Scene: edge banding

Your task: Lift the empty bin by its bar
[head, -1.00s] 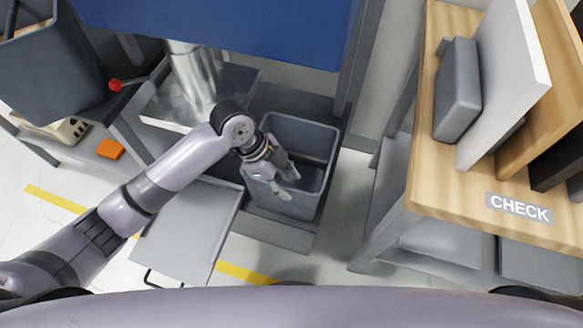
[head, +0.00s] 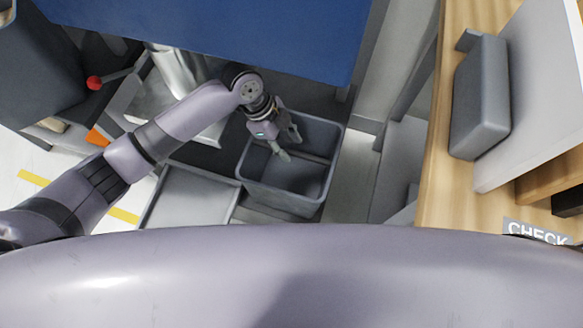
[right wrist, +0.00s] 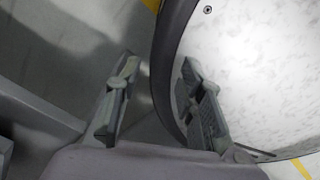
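The grey bin (head: 283,198) stands upright in the middle of the head view, below the blue panel. Its inside looks empty. A bar seems to cross the bin's opening (head: 314,158), partly hidden by my left gripper. My left gripper (head: 289,147) is over the far left part of the bin's opening, fingers apart with nothing between them. I cannot tell whether it touches the bar.
A wooden table (head: 436,190) with a CHECK label (head: 536,232) and a grey block (head: 480,98) stands at the right. A grey tray (head: 190,196) lies left of the bin. A red knob (head: 95,83) sticks out at the left.

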